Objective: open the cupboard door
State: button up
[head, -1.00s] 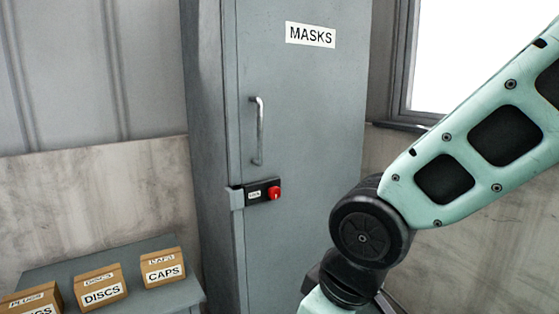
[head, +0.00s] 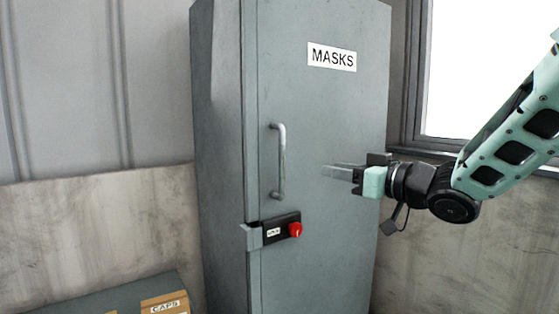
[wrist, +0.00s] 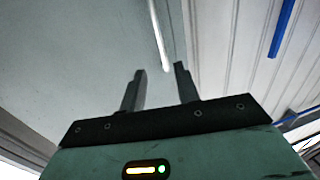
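The grey cupboard door (head: 330,120), labelled MASKS, is shut. Its vertical bar handle (head: 279,160) is near the door's left edge. Below the handle sits a black latch (head: 270,230) with a red knob (head: 295,230) and a small label too blurred to read. My gripper (head: 325,171) is to the right of the handle, pointing left, apart from it. In the wrist view my gripper (wrist: 160,70) has its two fingers spread with nothing held. The handle (wrist: 157,35) shows there beyond the fingertips, its end lying between them in the picture.
A low grey table (head: 110,298) stands at the lower left with a CAPS box (head: 165,303) on it. A window (head: 470,70) is on the right wall. The space in front of the door's left part looks clear.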

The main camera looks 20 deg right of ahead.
aim_at(284, 161)
jog(key=p+x, duration=0.2)
jog(key=x, duration=1.4)
jog(key=shift+w+a+f, duration=0.1)
jog(key=shift+a, duration=0.05)
grip_shut()
